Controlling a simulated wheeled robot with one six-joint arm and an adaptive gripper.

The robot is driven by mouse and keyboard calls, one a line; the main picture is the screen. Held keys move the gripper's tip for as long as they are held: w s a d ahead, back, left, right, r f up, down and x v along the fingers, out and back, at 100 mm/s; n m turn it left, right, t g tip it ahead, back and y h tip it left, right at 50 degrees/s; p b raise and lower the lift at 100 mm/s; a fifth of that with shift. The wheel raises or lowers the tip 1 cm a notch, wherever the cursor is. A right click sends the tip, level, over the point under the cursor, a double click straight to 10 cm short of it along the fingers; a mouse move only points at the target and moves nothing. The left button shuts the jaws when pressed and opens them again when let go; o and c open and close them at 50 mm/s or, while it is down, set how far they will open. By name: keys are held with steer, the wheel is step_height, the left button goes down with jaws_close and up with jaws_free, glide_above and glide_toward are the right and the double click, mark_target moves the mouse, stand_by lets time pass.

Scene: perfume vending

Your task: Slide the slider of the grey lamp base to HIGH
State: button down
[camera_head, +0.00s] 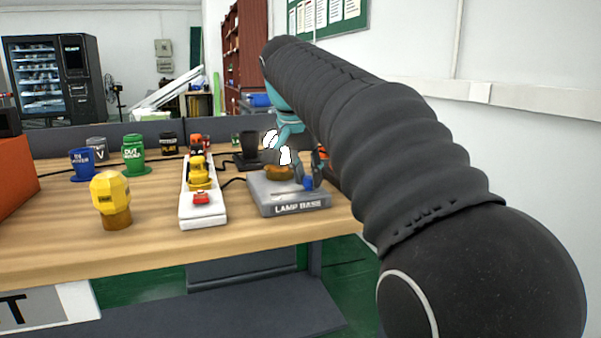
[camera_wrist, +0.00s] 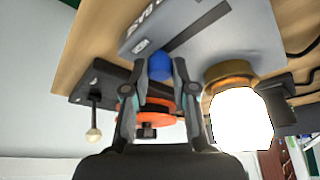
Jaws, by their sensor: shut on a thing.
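The grey lamp base (camera_head: 290,203) stands at the right end of the wooden table, marked LAMP BASE on its front. A glowing white bulb (camera_wrist: 240,120) sits in its brass-coloured socket (camera_wrist: 228,72). The blue slider knob (camera_wrist: 160,66) is at one end of a dark slot (camera_wrist: 198,24) in the lamp base's top; it also shows in the head view (camera_head: 308,183). My gripper (camera_wrist: 158,72) is shut on the knob, one finger on each side. In the head view my gripper (camera_head: 308,174) is over the base's right side. I cannot read the slider's markings.
A white power strip (camera_head: 203,211) with a red switch and yellow plug lies left of the base. A yellow bulb (camera_head: 110,198) stands further left. An orange disc (camera_wrist: 158,108) and a dark plate with a lever (camera_wrist: 94,115) are close beside the base.

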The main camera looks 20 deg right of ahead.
steer(key=shift+d, duration=0.2)
steer(key=c, duration=0.9)
jaws_free()
steer(key=shift+d, duration=0.15)
steer(key=shift+c, duration=0.2)
steer(key=shift+a, duration=0.2)
steer(key=shift+r, duration=0.25)
steer(key=v, duration=1.1)
steer(key=shift+a+r, duration=0.15)
steer(key=shift+a, duration=0.05)
steer(key=shift+s, duration=0.1)
